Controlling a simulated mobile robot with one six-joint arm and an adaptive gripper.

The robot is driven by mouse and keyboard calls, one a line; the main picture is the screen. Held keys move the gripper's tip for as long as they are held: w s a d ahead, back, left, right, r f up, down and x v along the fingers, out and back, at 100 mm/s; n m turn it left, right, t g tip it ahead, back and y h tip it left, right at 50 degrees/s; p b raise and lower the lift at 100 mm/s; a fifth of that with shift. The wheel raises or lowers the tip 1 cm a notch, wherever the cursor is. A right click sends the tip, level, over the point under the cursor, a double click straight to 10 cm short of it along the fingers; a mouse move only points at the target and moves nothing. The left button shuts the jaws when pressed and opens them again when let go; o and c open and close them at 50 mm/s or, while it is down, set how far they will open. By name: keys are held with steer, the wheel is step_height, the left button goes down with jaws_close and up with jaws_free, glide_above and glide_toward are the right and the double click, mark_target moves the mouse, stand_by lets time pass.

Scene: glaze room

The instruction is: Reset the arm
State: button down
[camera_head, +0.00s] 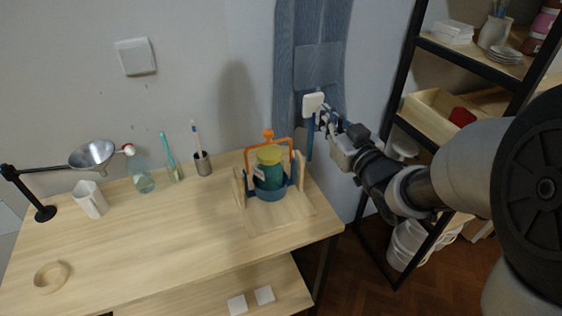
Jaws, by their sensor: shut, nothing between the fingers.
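My arm comes in from the right side of the head view and reaches toward the back right corner of the wooden table (150,245). My gripper (322,118) is at the arm's end, above and beyond the table's right edge, in front of a hanging blue cloth (320,62). It is shut and holds nothing. A white square piece and a blue strip show right beside its fingers; I cannot tell whether they touch it.
A black-framed shelf (410,45) with a wooden box stands close on the right, near my arm. A metal funnel on a stand (92,155), a white jug (90,200), a bottle (140,175) and a brush cup (203,165) line the table's back. The table's front middle is clear.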

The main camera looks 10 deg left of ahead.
steer(key=v, duration=0.2)
steer(key=shift+s+d, duration=0.15)
steer(key=shift+s, duration=0.05)
steer(key=s+d+m+g+h, duration=0.2)
steer(key=s+d+h, duration=0.3)
steer(key=d, duration=0.2)
steer(key=s+d+m+g+h, duration=0.1)
steer(key=s+d+m+h, duration=0.3)
steer(key=d, duration=0.3)
steer(key=s+f+g, duration=0.3)
steer(key=s, duration=0.8)
steer(key=s+d+f+g+h, duration=0.1)
steer(key=s+f+g, duration=0.2)
steer(key=s, duration=0.9)
steer(key=shift+f+m+g, duration=0.2)
steer(key=shift+m+g, duration=0.2)
steer(key=shift+g, duration=0.3)
